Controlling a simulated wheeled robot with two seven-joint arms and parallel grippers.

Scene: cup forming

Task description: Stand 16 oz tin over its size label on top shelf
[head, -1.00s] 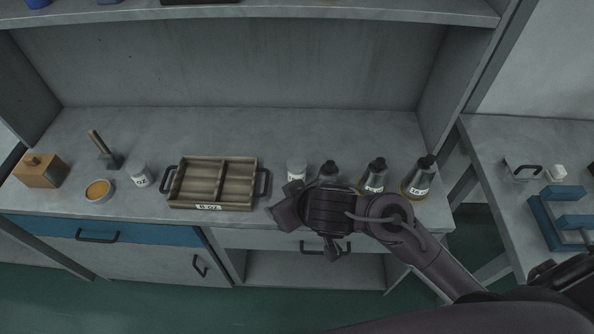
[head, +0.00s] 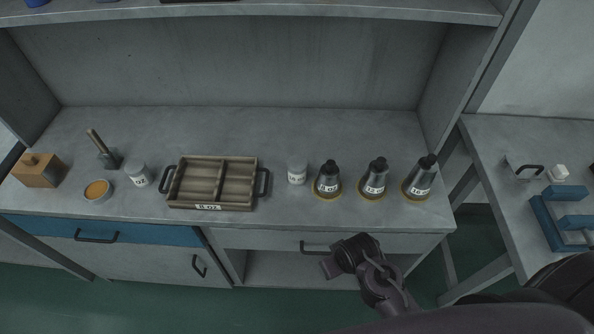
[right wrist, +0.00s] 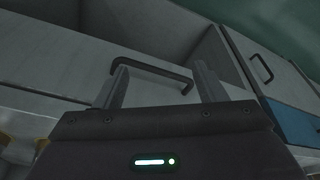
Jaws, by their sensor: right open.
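A dark conical vessel (head: 420,177) with a black top and a white label that seems to read 16 oz stands upright on a yellow base at the right end of the counter. Two similar labelled vessels, a middle one (head: 374,178) and a left one (head: 328,179), stand beside it. The top shelf (head: 360,10) shows only its front part; no size label is visible on it. My right gripper (head: 332,265) is open and empty, low in front of the counter. In the right wrist view its fingers (right wrist: 163,90) are apart, with a drawer handle beyond. My left gripper is out of view.
On the counter are a small grey jar (head: 297,171), a divided wooden tray (head: 213,183), another labelled jar (head: 137,174), an orange-filled bowl (head: 97,191) and a wooden box (head: 38,171). A drawer handle (head: 318,248) projects below the edge. The counter's back is clear.

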